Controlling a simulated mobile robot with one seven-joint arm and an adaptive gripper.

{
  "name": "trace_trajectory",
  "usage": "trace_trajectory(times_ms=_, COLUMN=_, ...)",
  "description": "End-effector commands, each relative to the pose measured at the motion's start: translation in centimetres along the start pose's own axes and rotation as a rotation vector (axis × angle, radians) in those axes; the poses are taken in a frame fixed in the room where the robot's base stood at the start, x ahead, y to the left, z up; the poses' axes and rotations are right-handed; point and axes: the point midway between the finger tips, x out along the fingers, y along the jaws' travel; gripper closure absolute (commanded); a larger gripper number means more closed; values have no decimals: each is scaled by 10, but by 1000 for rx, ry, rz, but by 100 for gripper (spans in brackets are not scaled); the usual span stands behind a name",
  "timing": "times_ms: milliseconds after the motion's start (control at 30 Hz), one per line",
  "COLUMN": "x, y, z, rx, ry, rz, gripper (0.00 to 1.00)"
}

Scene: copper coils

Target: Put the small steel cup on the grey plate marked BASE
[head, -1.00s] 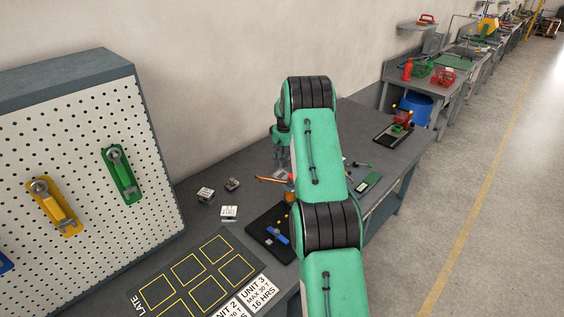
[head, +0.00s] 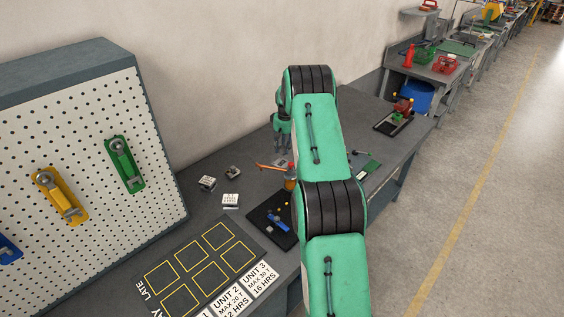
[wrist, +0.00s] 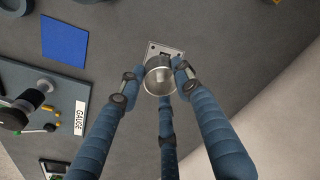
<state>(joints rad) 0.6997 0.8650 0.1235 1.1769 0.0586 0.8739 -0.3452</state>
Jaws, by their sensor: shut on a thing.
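My gripper (wrist: 158,74) has blue-grey fingers shut around the small steel cup (wrist: 159,82) in the wrist view. The cup's round open mouth faces the camera. A small light-grey plate (wrist: 153,48) shows just beyond the cup and is partly covered by it. No readable BASE marking shows, and I cannot tell the gap between cup and plate. In the head view my gripper (head: 282,138) points down over the far part of the bench, left of my green arm. The cup is too small or hidden to make out there.
In the wrist view a blue square (wrist: 64,41) and a GAUGE label (wrist: 80,118) lie to the left. In the head view small white-topped blocks (head: 230,200), a dark tray (head: 262,212) and a pegboard (head: 90,150) stand left of my arm.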

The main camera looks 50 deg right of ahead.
Motion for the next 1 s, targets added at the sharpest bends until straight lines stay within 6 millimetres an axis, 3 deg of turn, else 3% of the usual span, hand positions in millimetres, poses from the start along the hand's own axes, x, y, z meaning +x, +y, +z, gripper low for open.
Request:
trace_trajectory(times_ms=567, x=5, y=0, z=1, rx=0, ry=-2, rz=-3, gripper=94)
trace_trajectory(times_ms=1000, x=58, y=1, z=7, rx=0, ry=-2, rz=-3, gripper=94)
